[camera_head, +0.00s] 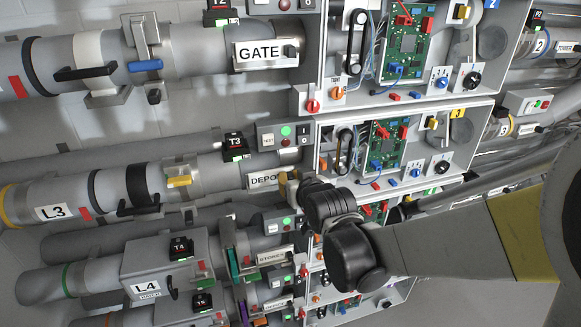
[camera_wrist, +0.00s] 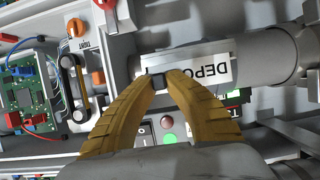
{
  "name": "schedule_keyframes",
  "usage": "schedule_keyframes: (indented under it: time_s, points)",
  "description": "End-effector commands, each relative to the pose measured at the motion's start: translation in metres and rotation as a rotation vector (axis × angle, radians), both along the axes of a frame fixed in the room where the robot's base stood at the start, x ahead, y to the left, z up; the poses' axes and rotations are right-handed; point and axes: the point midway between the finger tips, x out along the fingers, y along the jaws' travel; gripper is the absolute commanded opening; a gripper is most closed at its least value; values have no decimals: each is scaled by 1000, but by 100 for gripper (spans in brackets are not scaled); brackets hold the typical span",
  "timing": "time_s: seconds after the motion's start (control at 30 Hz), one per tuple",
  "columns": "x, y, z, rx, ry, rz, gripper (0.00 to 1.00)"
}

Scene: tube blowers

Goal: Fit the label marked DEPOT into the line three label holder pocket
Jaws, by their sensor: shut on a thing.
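The white DEPOT label (camera_head: 263,181) is at the right end of the L3 pipe, over the pipe's face. In the wrist view the DEPOT label (camera_wrist: 205,71) reads upside down, with its last letter partly covered by a finger. My gripper (camera_wrist: 162,82) is shut on the dark grip block at one end of this label; the fingers also show in the head view (camera_head: 288,186). The label lies along the line three pipe (camera_head: 120,190). The holder pocket is hidden behind the label and fingers, so I cannot tell whether the label is seated.
Above, a GATE label (camera_head: 265,53) is on the upper pipe. A STORES label (camera_head: 272,257) is on the lower line. A T3 display (camera_head: 235,146) and a switch box (camera_head: 283,135) are close by. An open circuit-board cabinet (camera_head: 390,150) stands to the right.

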Motion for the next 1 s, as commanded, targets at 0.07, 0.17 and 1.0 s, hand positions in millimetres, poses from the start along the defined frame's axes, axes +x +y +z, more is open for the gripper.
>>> schedule_keyframes:
  time_s: [0.07,0.17,1.0]
  points:
    - [0,0,-1,0,0,0,0]
    - [0,0,-1,0,0,0,0]
    - [0,0,-7,0,0,0,23]
